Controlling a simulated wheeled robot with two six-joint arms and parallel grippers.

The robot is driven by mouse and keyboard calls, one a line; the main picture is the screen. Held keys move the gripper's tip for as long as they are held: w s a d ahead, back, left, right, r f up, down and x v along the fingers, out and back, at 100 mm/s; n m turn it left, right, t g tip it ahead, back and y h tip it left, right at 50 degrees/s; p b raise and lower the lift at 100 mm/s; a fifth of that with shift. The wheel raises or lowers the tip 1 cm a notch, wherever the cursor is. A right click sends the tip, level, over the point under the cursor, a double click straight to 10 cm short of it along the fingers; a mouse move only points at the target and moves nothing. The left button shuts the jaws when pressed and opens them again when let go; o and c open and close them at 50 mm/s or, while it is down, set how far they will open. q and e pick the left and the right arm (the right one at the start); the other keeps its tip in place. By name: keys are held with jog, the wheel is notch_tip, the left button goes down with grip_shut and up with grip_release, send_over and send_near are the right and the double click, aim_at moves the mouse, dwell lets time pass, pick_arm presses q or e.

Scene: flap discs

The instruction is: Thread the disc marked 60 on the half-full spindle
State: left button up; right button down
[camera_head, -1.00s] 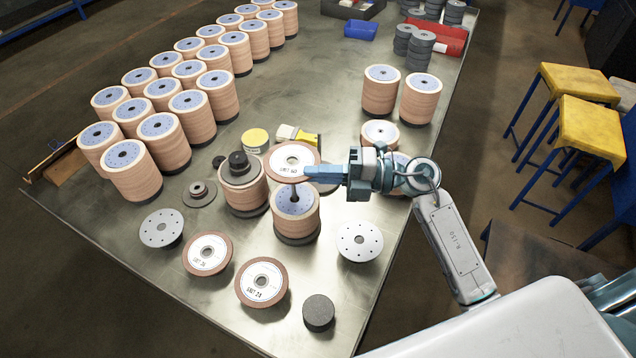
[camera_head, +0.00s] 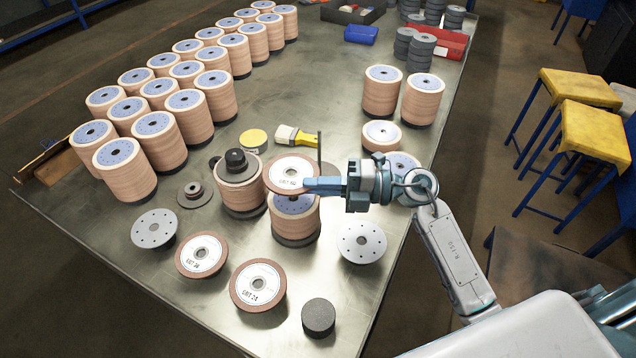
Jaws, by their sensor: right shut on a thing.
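The disc marked 60 (camera_head: 287,180), brown-rimmed with a white label and a central hole, is level above the half-full spindle's stack (camera_head: 296,222). My right gripper (camera_head: 312,185) is shut on its right edge. The disc hides the back of the stack's blue top. The spindle's rod is hidden under it, and I cannot tell whether it is in the hole. Discs marked 36 (camera_head: 203,256) and 24 (camera_head: 258,286) lie in front. My left gripper is not in view.
A capped stack (camera_head: 240,190) stands just left. Metal plates (camera_head: 154,229) and (camera_head: 362,242) flank the front, with a dark cylinder (camera_head: 318,317) near the edge. A brush (camera_head: 298,137) and yellow tin (camera_head: 253,138) lie behind. A thin dark upright (camera_head: 319,148) shows behind the gripper.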

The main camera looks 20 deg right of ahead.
jog(key=shift+f+b, duration=0.4)
jog(key=shift+f, duration=0.25)
dwell(0.3)
jog(key=shift+f+b, duration=0.55)
jog(key=shift+f, duration=0.35)
jog(key=shift+f+b, duration=0.95)
jog(key=shift+f, duration=0.45)
jog(key=c, duration=1.5)
grip_release()
jog(key=shift+r, duration=0.1)
jog(key=shift+s, duration=0.1)
jog(key=shift+d+f, duration=0.15)
jog(key=shift+f, duration=0.1)
